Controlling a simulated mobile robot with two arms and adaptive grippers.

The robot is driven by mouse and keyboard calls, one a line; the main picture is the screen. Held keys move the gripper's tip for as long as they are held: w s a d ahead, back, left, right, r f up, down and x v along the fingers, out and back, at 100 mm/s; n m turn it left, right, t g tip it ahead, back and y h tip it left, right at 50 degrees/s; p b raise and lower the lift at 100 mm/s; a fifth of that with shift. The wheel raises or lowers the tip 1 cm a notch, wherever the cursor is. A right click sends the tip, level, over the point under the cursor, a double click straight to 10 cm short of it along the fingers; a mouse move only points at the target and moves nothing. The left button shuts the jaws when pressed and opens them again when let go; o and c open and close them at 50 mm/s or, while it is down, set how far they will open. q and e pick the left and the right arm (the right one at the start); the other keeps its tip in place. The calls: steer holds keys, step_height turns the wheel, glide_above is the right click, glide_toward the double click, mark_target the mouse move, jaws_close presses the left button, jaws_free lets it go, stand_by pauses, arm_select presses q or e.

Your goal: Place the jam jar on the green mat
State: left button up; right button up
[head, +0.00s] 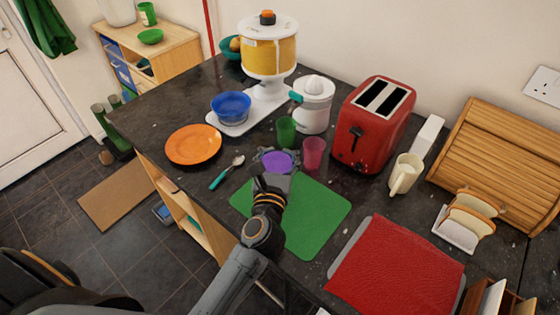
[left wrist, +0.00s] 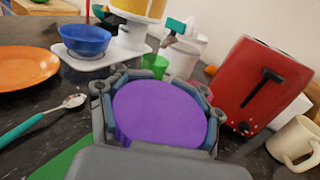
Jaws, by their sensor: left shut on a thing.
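The jam jar shows as a round purple top (head: 278,162), also large in the left wrist view (left wrist: 160,113); its lower body is hidden by the gripper. My left gripper (head: 277,158) is shut around it, with fingers on both sides of the purple top. The green mat (head: 318,217) lies flat on the dark counter. The jar is at the mat's far edge in the head view; I cannot tell whether it touches the counter or is held above it. My left wrist covers part of the mat. My right gripper is not in view.
A pink cup (head: 314,153) and a green cup (head: 286,131) stand close behind the jar. A spoon with a teal handle (head: 226,173) and an orange plate (head: 194,145) lie left. A red toaster (head: 372,125) and a red cloth-like mat (head: 398,268) are right. The green mat's right part is clear.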

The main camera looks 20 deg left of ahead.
arm_select(q)
step_height(320, 180, down, 3)
steer(key=shift+w+d+f+b, duration=0.15)
steer(key=shift+b, duration=0.45)
steer(key=shift+f, duration=0.25)
steer(key=o, duration=1.8)
steer(key=shift+c, duration=0.2)
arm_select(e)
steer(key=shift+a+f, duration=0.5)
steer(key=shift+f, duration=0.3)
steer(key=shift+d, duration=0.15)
arm_select(q)
steer(key=shift+r, duration=0.3)
steer(key=b+v, duration=0.1)
steer(key=v, duration=0.4)
steer(key=b+v, duration=0.2)
steer(key=v, duration=0.3)
steer(key=shift+s+f, duration=0.25)
steer(key=shift+s, duration=0.1)
steer(key=shift+s+d+r+b, duration=0.1)
steer(key=shift+s+b, duration=0.05)
steer(key=shift+s, duration=0.2)
steer(key=shift+s+d+r+b, duration=0.1)
steer(key=shift+s+b, duration=0.05)
steer(key=shift+s, duration=0.2)
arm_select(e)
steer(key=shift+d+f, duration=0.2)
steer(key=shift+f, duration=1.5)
